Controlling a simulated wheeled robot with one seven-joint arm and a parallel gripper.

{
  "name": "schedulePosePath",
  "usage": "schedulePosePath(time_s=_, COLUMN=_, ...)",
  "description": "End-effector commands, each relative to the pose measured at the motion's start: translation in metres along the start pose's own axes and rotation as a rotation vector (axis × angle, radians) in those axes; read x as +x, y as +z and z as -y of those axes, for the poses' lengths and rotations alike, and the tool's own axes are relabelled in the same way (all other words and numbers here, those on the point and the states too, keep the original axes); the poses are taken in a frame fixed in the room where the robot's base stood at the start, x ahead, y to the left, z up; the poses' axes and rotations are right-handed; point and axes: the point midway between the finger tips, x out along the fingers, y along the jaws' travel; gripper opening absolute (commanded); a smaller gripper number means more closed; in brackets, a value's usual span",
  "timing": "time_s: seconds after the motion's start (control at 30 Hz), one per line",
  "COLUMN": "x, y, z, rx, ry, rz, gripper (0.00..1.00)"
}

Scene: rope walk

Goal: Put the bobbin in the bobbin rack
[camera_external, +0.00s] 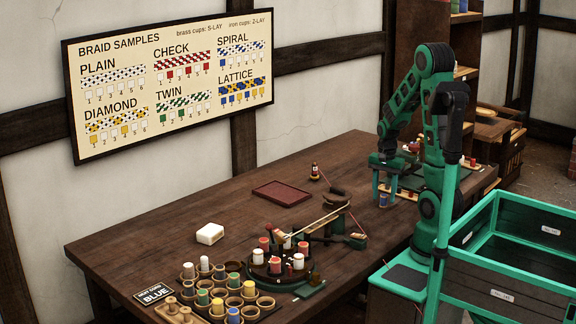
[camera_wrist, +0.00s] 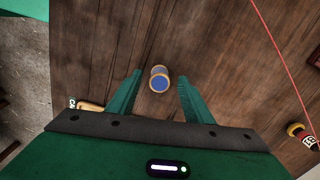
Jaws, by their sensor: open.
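A blue bobbin with pale ends (camera_external: 383,200) stands on the table below my gripper (camera_external: 386,192). In the wrist view the bobbin (camera_wrist: 159,80) lies between the two green fingers (camera_wrist: 160,77), with a gap on each side. My gripper is open and empty. A rack of round cups (camera_external: 268,312), which looks like the bobbin rack, stands at the near left end of the table. Several cups hold white, green, yellow, red or blue bobbins, and some cups at its near right look empty.
A braiding stand (camera_external: 282,270) with red and white bobbins stands right of the rack, with an arm and cord behind it. A dark red tray (camera_external: 282,193), a white block (camera_external: 210,234) and a card reading BLUE (camera_external: 154,293) are on the table. A red cord (camera_wrist: 280,50) runs at right in the wrist view.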

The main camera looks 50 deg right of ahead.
Motion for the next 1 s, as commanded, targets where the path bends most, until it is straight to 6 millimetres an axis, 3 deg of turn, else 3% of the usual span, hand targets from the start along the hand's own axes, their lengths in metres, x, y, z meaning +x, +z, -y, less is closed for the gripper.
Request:
schedulePosePath(time_s=0.2, x=0.0, y=0.0, z=0.0, rx=0.0, ry=-0.001, rz=-0.001, gripper=0.44)
schedulePosePath(time_s=0.37, x=0.0, y=0.0, z=0.0, rx=0.0, ry=-0.001, rz=-0.001, gripper=0.06)
schedulePosePath(time_s=0.4, x=0.0, y=0.0, z=0.0, rx=0.0, ry=-0.001, rz=-0.001, gripper=0.03)
schedulePosePath(time_s=0.77, x=-0.003, y=-0.001, z=0.001, rx=0.0, ry=-0.002, rz=-0.002, gripper=0.0)
schedulePosePath(time_s=1.0, x=-0.026, y=-0.001, z=0.001, rx=0.0, ry=-0.005, rz=-0.004, gripper=0.0)
